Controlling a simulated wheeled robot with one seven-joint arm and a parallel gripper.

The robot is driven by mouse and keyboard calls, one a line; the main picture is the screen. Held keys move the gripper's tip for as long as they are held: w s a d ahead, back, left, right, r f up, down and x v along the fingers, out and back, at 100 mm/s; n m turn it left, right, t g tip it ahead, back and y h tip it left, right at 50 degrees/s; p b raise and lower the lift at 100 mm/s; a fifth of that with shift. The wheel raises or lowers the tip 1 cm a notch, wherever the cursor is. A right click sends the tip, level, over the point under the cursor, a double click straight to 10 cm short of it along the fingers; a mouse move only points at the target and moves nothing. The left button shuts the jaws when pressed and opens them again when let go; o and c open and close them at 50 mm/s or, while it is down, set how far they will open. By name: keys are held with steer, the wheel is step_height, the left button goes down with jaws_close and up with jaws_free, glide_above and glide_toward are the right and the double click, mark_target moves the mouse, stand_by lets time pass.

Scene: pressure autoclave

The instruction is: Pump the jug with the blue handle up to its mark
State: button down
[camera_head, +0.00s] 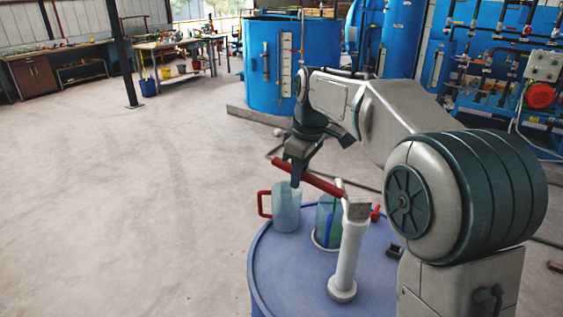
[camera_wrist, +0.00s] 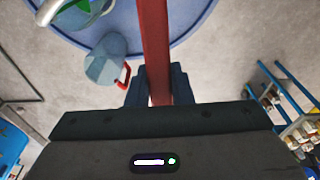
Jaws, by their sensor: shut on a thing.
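My gripper (camera_head: 296,172) is shut on the red pump lever (camera_head: 325,183) near its far end. In the wrist view the lever (camera_wrist: 154,40) runs up between my fingers (camera_wrist: 158,86). The lever joins the top of a white pump column (camera_head: 347,255) standing on a blue drum (camera_head: 285,270). Behind the column stands a clear jug with a blue handle (camera_head: 328,229), partly hidden, on a pale round base. Its contents look greenish; the level and mark are too small to tell. A jug with a red handle (camera_head: 287,210) stands to its left, also in the wrist view (camera_wrist: 106,62).
A small red tap-like part (camera_head: 375,213) and a dark block (camera_head: 393,251) are at the drum top's right side. Blue tanks (camera_head: 268,65) and piping stand behind. Open concrete floor (camera_head: 140,190) lies to the left.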

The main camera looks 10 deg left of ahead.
mark_target(306, 173)
steer(key=shift+f, duration=0.15)
steer(key=c, duration=1.3)
jaws_free()
steer(key=r, duration=0.4)
steer(key=d+r, duration=0.1)
steer(key=r, duration=0.8)
steer(key=shift+s+d+r+p, duration=0.2)
steer(key=shift+d+r+p, duration=0.05)
steer(key=shift+r+p, duration=0.1)
